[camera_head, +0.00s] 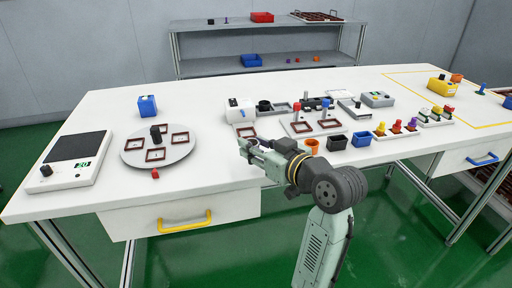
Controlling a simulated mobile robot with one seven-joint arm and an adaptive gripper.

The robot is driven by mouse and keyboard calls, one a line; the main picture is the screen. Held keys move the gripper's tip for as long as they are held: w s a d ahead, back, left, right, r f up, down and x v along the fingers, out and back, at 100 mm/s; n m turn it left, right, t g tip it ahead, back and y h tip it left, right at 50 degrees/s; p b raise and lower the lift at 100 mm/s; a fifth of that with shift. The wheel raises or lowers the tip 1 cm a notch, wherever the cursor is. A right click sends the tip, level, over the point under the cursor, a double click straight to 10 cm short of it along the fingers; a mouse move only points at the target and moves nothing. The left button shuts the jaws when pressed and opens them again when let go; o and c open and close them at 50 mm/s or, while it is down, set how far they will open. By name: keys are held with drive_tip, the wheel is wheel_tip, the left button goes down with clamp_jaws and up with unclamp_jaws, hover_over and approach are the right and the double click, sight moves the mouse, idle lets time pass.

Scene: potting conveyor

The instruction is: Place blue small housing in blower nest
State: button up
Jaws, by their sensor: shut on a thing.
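My gripper (246,148) is over the front middle of the white table, pointing left and away from my arm. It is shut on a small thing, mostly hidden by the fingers. I cannot tell its colour or whether it is the blue small housing. A white unit (237,108) with a black round part beside it stands behind my gripper and may be the blower. A brown-framed nest (246,131) lies in front of that unit, just behind my gripper. I cannot tell from this view whether anything sits in it.
A grey round plate (134,153) with several brown-framed nests and a black knob is to the left. A blue box (147,106) stands behind it. A white scale (68,165) is at far left. An orange cup (312,145) and dark and blue bins (361,139) stand right of my gripper.

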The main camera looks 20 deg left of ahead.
drive_tip(key=shift+w+a, duration=0.15)
drive_tip(key=shift+w, duration=0.25)
drive_tip(key=shift+w+a, duration=0.25)
drive_tip(key=shift+w, duration=0.35)
wheel_tip(320, 180, down, 2)
drive_tip(key=shift+s+p, duration=0.1)
drive_tip(key=shift+p, duration=0.2)
drive_tip(key=shift+d+f+p, duration=0.1)
drive_tip(key=shift+f+p, duration=0.2)
drive_tip(key=shift+f, duration=0.3)
drive_tip(key=shift+f, duration=0.1)
drive_tip(key=shift+f, duration=0.15)
drive_tip(key=o, duration=0.8)
